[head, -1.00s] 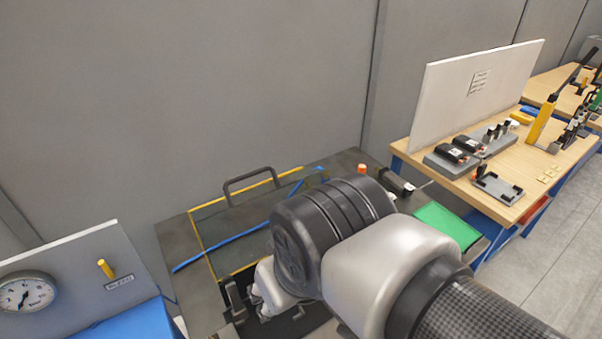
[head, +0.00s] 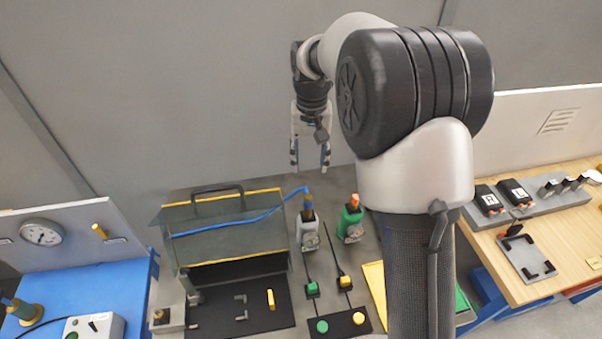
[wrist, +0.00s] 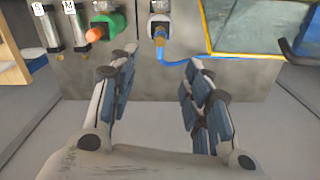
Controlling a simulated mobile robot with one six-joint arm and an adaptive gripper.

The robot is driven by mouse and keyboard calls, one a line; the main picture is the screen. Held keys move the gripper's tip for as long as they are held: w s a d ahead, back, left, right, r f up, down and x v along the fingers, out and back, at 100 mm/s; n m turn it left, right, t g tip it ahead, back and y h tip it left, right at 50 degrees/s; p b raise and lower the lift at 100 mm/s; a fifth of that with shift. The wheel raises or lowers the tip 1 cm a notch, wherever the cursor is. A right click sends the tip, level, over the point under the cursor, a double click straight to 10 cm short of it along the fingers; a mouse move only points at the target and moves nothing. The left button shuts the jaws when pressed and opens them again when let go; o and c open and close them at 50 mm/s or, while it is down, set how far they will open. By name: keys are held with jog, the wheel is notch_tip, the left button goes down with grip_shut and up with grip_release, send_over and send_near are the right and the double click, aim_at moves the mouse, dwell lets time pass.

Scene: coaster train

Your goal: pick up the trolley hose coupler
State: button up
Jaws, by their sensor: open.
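In the wrist view this coupler (wrist: 159,38) shows beyond my fingertips, near the middle, with the hose leading off to the right. My gripper (head: 310,160) points down, open and empty, above the coupler in the head picture. It is apart from it. In the wrist view my gripper (wrist: 158,75) shows a wide gap between its blue-padded fingers.
A green fitting with an orange top (head: 353,215) stands close to the right of the coupler. A framed glass-like cover with a black handle (head: 218,190) is on the left. Green and yellow buttons (head: 343,282) are in front. A wooden bench (head: 500,250) is at right.

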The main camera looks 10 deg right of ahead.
aim_at(308, 196)
notch_tip(308, 196, down, 18)
jog(key=shift+w+b, duration=0.15)
jog(key=shift+b, duration=0.5)
grip_shut()
dwell(0.5)
